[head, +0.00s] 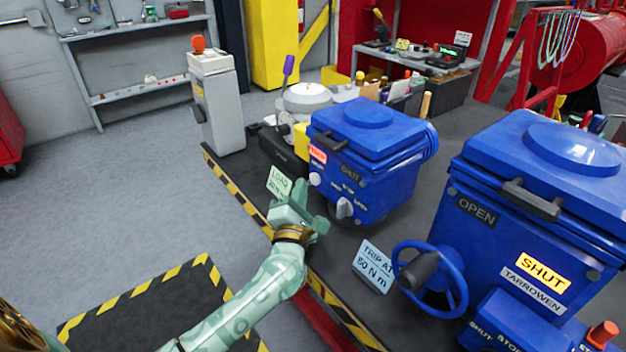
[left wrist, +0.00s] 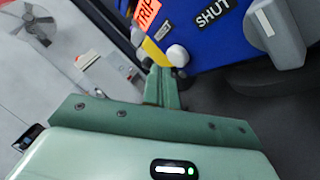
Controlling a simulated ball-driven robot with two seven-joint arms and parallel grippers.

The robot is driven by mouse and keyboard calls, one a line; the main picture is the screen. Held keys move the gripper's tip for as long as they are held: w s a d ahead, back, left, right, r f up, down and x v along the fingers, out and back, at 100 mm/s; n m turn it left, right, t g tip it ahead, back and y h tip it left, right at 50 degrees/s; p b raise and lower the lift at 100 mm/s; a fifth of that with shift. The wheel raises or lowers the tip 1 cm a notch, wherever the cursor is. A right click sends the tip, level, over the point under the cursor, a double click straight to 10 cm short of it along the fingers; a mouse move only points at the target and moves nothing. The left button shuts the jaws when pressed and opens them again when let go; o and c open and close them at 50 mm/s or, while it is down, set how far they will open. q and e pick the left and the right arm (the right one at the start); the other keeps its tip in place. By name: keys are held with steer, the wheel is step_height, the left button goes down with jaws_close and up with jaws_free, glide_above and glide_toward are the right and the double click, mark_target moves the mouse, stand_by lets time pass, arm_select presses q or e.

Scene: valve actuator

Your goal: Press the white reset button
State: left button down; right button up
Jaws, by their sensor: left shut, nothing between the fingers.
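The white reset button (head: 315,179) is on the lower left of the front face of the smaller blue actuator (head: 368,140), below its lit red-orange TRIP sign (head: 318,154). In the left wrist view it is a round white knob (left wrist: 177,55). My left gripper (head: 300,188) is shut and empty, in front of the actuator's left side. In the left wrist view its fingertips (left wrist: 160,70) are just short of the button or against it; I cannot tell if they touch. My right gripper is not in view.
A grey selector knob (head: 345,208) sits right of the button. A LOAD card (head: 279,182) stands beside my gripper and a TRIP AT 50 N m card (head: 373,266) is in front. A larger blue actuator (head: 540,220) with a handwheel (head: 431,279) fills the right.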

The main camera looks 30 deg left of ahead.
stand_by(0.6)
arm_select(q)
steer(key=shift+w+d, duration=0.15)
steer(key=shift+w, duration=0.25)
steer(key=shift+w+d, duration=0.15)
steer(key=shift+w, duration=0.25)
stand_by(0.6)
steer(key=shift+s, duration=0.1)
steer(key=shift+s+a+r+p, duration=0.1)
steer(key=shift+s+a+p, duration=0.15)
steer(key=shift+s+p, duration=0.25)
steer(key=shift+s, duration=0.2)
steer(key=shift+a, duration=0.1)
steer(key=shift+s+a+p, duration=0.25)
steer(key=shift+s+a, duration=0.05)
steer(key=shift+s, duration=0.5)
steer(key=shift+s+a+p, duration=0.3)
steer(key=shift+s+a, duration=0.05)
steer(key=shift+s, duration=0.4)
steer(key=shift+s+a+p, duration=0.25)
steer(key=shift+s+a, duration=0.05)
steer(key=shift+s, duration=0.5)
